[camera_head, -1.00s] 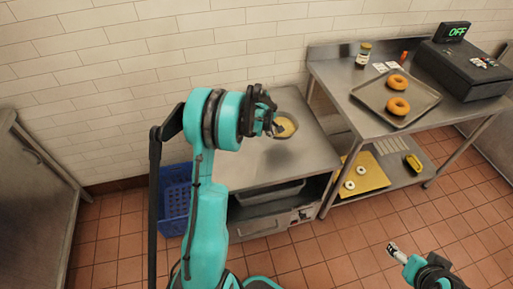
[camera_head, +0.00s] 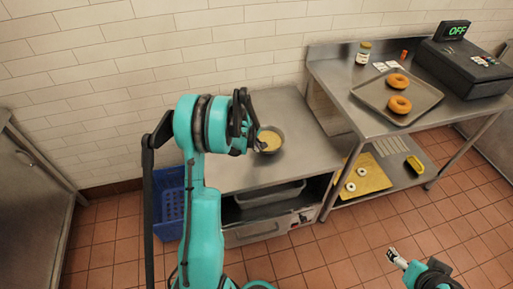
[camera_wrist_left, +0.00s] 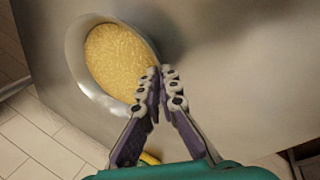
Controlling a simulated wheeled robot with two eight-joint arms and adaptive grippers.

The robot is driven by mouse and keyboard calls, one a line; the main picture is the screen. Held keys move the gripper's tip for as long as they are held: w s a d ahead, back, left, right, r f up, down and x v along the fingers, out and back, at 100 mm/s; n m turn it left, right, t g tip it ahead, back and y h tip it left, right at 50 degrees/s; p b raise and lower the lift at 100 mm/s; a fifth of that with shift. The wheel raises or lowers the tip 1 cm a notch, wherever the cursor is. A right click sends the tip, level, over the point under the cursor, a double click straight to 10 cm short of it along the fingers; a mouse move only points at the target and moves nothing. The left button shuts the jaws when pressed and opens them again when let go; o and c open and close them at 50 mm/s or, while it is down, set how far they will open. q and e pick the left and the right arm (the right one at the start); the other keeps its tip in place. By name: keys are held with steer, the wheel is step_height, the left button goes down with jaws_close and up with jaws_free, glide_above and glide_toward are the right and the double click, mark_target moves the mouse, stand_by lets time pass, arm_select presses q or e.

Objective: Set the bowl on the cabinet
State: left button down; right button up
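The bowl (camera_head: 279,148) is grey metal with yellow grainy contents, above the steel counter in the middle. It also shows in the left wrist view (camera_wrist_left: 90,92). My left gripper (camera_head: 257,143) is at the bowl's left rim. In the left wrist view its fingers (camera_wrist_left: 160,76) are nearly together at the rim and look shut on it. I cannot tell how far the bowl is above the counter. A steel cabinet (camera_head: 32,200) with a door handle stands at the far left. My right gripper (camera_head: 393,256) is low at the right, apart from everything, its opening unclear.
The steel counter (camera_head: 225,175) has bare room left of the bowl. A blue crate (camera_head: 168,208) stands on the floor beside it. Tiled floor is open in front.

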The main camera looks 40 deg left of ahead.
arm_select(q)
steer(key=c, duration=2.1)
jaws_free()
steer(key=shift+f, duration=0.15)
steer(key=o, duration=0.4)
